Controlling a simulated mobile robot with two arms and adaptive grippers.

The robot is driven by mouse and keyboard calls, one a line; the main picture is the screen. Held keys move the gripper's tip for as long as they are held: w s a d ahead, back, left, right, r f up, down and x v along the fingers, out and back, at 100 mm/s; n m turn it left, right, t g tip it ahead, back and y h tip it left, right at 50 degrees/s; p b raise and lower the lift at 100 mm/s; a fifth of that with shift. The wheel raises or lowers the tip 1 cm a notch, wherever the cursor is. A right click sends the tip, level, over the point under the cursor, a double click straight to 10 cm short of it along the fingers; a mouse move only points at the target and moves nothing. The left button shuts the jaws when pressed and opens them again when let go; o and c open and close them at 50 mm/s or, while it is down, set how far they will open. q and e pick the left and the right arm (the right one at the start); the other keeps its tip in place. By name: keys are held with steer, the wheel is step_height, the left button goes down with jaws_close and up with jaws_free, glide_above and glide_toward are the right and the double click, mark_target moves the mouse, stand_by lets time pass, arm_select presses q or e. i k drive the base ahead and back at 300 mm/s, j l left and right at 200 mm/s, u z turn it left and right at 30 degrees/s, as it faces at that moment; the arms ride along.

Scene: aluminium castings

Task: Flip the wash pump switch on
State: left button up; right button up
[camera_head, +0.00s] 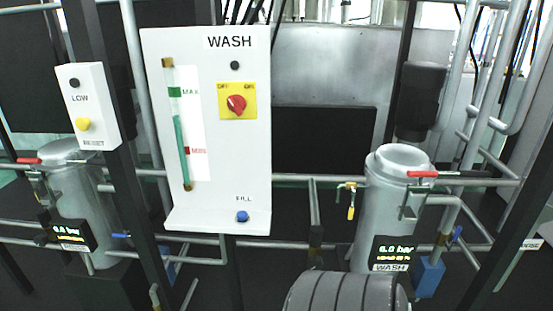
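The wash panel (215,140) is a white upright plate labelled WASH, left of the middle of the head view. Its switch is a red rotary knob (236,104) on a yellow square plate (238,113). Small labels stand at the plate's upper left and upper right, seemingly OFF and ON. The picture is too coarse to tell which one the knob points to. A dark round lamp (235,65) sits above the switch and looks unlit. Neither of my grippers is in view, and nothing touches the knob.
The panel also carries a level gauge (182,140) with green liquid and a blue FILL button (242,216). A smaller LOW box (87,108) with a yellow button stands at left. Grey filter housings (388,205) and pipes flank the panel. The space before the switch looks clear.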

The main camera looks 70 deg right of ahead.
mark_target(236, 103)
steer(key=z, duration=1.8)
